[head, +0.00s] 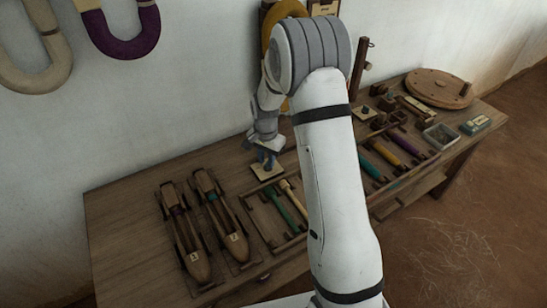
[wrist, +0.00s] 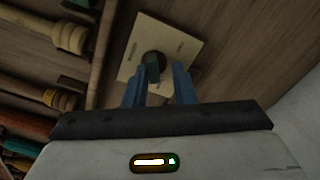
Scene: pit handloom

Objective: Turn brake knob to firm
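The brake knob (wrist: 153,68) is a small dark green-grey grip on a round dark base. It stands on a square cream plate (wrist: 150,40) with small markings that are too blurred to read. The plate also shows in the head view (head: 262,177) on the bench near the wall. My gripper (wrist: 160,75) points down at the plate, its two blue fingers on either side of the knob. A gap shows between the knob and the right finger, so the gripper looks open. In the head view my gripper (head: 265,158) hides most of the knob.
Two wooden shuttles (head: 186,240) (head: 225,225) lie left on the bench (head: 120,215). A rack with green and pale bobbins (head: 278,208) is close to the plate. Further right are more bobbins (head: 398,140), a grey tray (head: 440,137) and a round wooden disc (head: 437,88).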

